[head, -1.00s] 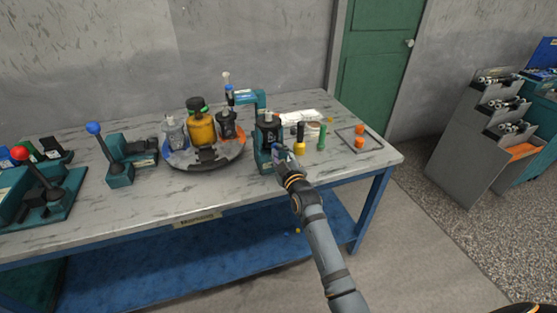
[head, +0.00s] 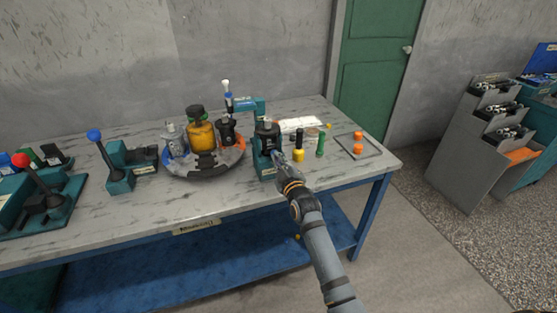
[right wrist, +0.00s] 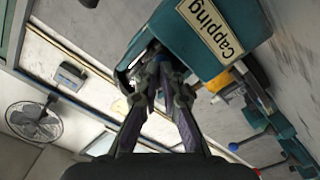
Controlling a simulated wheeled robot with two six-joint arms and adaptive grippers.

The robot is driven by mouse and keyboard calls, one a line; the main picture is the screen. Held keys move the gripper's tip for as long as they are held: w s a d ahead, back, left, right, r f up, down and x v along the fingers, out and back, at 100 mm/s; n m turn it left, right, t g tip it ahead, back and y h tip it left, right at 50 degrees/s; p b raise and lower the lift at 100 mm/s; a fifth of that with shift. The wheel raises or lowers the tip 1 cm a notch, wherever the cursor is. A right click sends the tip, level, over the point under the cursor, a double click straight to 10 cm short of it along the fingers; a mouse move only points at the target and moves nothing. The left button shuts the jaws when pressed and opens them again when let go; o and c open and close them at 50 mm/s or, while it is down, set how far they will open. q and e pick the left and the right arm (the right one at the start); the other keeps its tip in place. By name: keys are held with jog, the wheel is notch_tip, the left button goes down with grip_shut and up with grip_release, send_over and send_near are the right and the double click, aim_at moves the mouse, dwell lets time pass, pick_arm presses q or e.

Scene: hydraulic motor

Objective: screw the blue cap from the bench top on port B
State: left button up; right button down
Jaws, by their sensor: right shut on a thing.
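The dark hydraulic motor (head: 267,134) stands upright in the teal capping stand (head: 266,170) near the front right of the bench. My right gripper (head: 277,156) reaches up to the front of the motor, with its fingertips right at its side. In the right wrist view the gripper (right wrist: 160,72) is closed in front of the teal stand with the "Capping" label (right wrist: 212,28). Port B is hidden too. My left gripper is not in view.
A round tray (head: 204,172) with a yellow and several dark or grey motors stands left of the stand. A yellow-black tool (head: 299,148), a green cylinder (head: 320,146) and orange caps (head: 358,143) in a frame are to the right. Lever units stand at the left.

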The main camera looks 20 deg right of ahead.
jog(key=shift+r, duration=0.15)
jog(key=m+p, duration=0.3)
jog(key=m, duration=0.2)
jog(key=shift+w+m, duration=0.15)
jog(key=shift+m, duration=0.25)
jog(key=m+p, duration=0.2)
jog(key=m, duration=0.2)
jog(key=shift+m, duration=0.3)
jog(key=c, duration=2)
grip_release()
